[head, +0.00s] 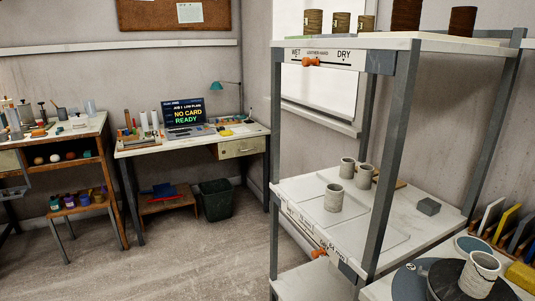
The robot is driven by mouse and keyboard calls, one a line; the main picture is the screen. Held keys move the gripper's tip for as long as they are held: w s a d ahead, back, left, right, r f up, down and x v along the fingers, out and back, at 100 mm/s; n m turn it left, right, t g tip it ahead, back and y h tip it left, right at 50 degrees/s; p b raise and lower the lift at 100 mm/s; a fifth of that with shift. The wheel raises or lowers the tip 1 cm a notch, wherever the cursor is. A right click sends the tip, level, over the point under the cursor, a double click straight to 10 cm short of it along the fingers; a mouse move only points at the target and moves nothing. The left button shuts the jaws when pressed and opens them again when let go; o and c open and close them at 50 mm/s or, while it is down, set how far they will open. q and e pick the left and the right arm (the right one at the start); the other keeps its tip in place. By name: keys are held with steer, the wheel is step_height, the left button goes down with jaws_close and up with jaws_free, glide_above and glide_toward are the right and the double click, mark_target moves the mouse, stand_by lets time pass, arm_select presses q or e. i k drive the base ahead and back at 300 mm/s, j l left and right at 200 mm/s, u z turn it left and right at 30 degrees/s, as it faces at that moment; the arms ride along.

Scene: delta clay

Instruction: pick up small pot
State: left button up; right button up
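Three small grey-white pots stand upright on the rack's middle shelf: one in front (333,198), one behind it (347,168) and one at its right (363,177). A larger-looking grey pot (478,275) stands on the dark wheel disc (447,280) at the lower right. I cannot tell which one is the small pot. Neither of my grippers shows in the head view.
The metal rack (393,150) has upright posts in front of its shelves. A desk (185,142) with a laptop (185,115) and a wooden workbench (50,135) stand at the left. The floor (170,260) in front is clear.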

mark_target(480, 272)
steer(key=z, duration=1.5)
